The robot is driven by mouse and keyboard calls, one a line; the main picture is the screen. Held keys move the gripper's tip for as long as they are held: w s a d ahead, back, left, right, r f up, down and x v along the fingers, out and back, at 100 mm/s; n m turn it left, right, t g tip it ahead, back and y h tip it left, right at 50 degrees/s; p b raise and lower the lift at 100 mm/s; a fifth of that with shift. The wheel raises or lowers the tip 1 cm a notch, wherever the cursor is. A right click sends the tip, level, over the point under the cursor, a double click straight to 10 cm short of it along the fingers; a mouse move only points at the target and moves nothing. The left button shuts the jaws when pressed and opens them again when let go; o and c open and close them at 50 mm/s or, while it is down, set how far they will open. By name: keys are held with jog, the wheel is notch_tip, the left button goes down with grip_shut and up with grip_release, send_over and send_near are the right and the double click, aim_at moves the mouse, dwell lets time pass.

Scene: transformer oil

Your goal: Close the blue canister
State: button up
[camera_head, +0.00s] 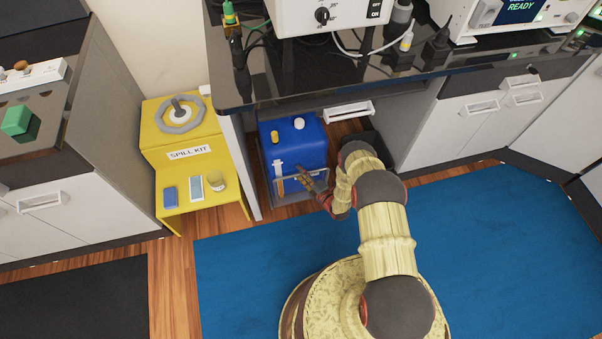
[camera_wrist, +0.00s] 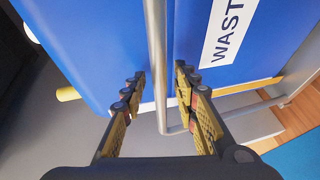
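The blue canister (camera_head: 305,148) stands under the black bench, with a yellow cap (camera_head: 275,137) and a white cap (camera_head: 299,123) on top. Whether either is fully closed cannot be told. In the wrist view the blue canister (camera_wrist: 100,50) fills the upper part, with a white label reading "WAST". My gripper (camera_head: 304,177) is at the canister's front. In the wrist view my gripper (camera_wrist: 159,82) has its fingers apart, on either side of a grey metal bar (camera_wrist: 157,40), with gaps showing. A yellow cylindrical piece (camera_wrist: 68,94) shows at the left.
A grey rail (camera_head: 318,187) runs in front of the canister. A yellow spill kit stand (camera_head: 150,150) is to the left, a white cabinet panel (camera_head: 243,165) between. A dark bin stands right of the canister. The blue mat (camera_head: 500,240) is clear at right.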

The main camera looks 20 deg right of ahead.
jog(key=v, duration=1.2)
dwell(0.3)
